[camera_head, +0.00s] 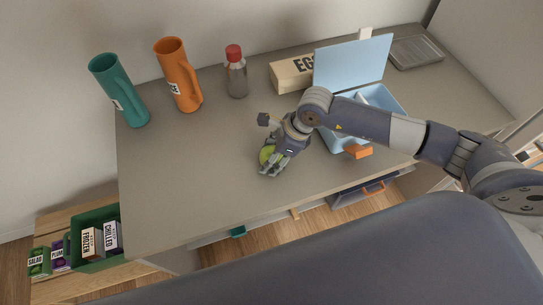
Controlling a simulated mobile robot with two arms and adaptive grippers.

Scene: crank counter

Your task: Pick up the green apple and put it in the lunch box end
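The green apple (265,156) is at the middle of the grey counter, partly hidden by my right gripper (273,166). My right arm comes in from the right, and the gripper points down with its fingers at the apple. I cannot tell whether the fingers are closed on it or only around it. The light blue lunch box (396,97) stands open to the right, its lid raised at the back. My arm hides part of its inside, which has a divider. My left gripper is not in view.
A teal pitcher (119,91), an orange pitcher (178,76) and a red-capped bottle (236,77) stand at the back left. An orange block (358,152) is near the lunch box's front. The counter's left front is clear.

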